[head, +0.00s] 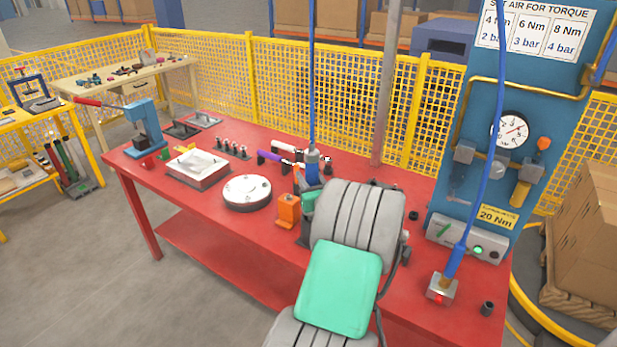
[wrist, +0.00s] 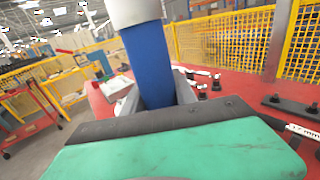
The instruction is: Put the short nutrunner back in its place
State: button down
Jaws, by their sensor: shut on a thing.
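A blue nutrunner (head: 312,165) hangs upright on a blue hose over the red bench, just beyond my arm. In the wrist view its blue body (wrist: 150,65) stands between the grey fingers of my gripper (wrist: 160,92), which is shut on it. A light grey collar sits at its top in that view. Its lower end is hidden behind my gripper. A second blue tool (head: 455,262) on its own hose stands over a small metal block with a red light at the bench's right. I cannot tell by length which is the short one.
The red bench (head: 225,215) carries a round white plate (head: 247,192), a grey tray (head: 198,168), a blue press (head: 146,128), an orange block (head: 288,210) and purple- and white-handled tools. A blue air panel (head: 535,75) stands at the right. Yellow mesh fencing runs behind.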

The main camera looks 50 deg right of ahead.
jog(key=shift+f+b, duration=0.9)
jog(key=shift+f, duration=0.35)
dwell(0.3)
jog(key=c, duration=1.2)
grip_release()
jog(key=o, duration=0.3)
jog(key=shift+f, duration=0.25)
jog(key=b+v, duration=0.1)
jog(key=v, duration=0.6)
jog(key=shift+s+a+r, duration=0.15)
jog(key=shift+s+a, duration=0.1)
jog(key=shift+s, duration=0.1)
